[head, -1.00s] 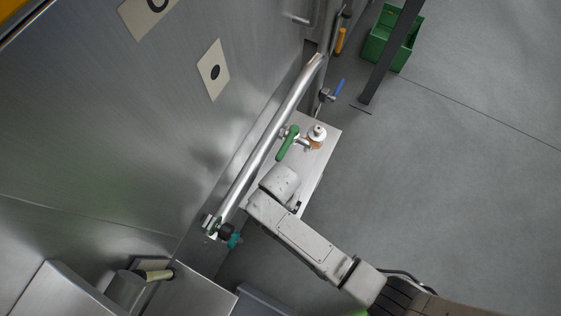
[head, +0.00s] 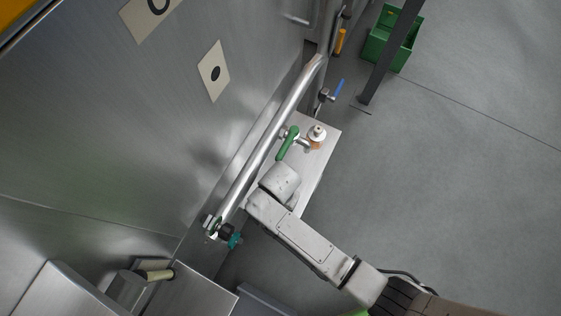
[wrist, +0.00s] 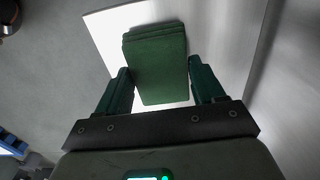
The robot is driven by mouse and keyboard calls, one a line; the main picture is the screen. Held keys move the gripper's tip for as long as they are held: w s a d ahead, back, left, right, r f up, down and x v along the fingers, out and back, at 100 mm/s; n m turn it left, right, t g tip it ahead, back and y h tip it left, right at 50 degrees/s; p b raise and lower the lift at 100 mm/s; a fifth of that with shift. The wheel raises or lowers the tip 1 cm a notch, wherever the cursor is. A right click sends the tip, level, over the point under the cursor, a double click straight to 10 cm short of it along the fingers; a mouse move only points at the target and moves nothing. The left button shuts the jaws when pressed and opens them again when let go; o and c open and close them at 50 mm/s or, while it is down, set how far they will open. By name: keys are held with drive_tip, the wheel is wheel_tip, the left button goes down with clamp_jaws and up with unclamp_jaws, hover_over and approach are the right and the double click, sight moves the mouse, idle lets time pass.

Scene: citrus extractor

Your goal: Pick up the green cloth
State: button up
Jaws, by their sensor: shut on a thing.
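The green cloth (wrist: 158,55) shows in the wrist view as a folded, layered pad. It lies between the two dark green fingers of my gripper (wrist: 160,72), which is shut on its sides. Behind the cloth is a pale metal shelf (wrist: 103,26); I cannot tell whether the cloth touches it or is held just above it.
A green bin (head: 385,48) and dark post (head: 390,52) stand farther off. The floor at right is clear.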

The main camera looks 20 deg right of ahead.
wheel_tip(320, 180, up, 3)
drive_tip(key=shift+f+p, duration=0.2)
drive_tip(key=shift+p, duration=0.15)
drive_tip(key=s+r+p, duration=0.1)
drive_tip(key=s+r, duration=0.1)
drive_tip(key=s+a+r+p, duration=0.1)
drive_tip(key=s+r, duration=0.1)
drive_tip(key=r, duration=0.1)
drive_tip(key=shift+s+a+r, duration=0.2)
drive_tip(key=shift+s+r, duration=0.1)
drive_tip(key=shift+s, duration=0.1)
drive_tip(key=s+a+r+p, duration=0.1)
drive_tip(key=s+a+r, duration=0.1)
drive_tip(key=s, duration=0.6)
drive_tip(key=shift+s+a+r, duration=0.3)
drive_tip(key=shift+a+r, duration=0.05)
drive_tip(key=shift+r, duration=0.55)
drive_tip(key=o, duration=0.5)
drive_tip(key=c, duration=0.4)
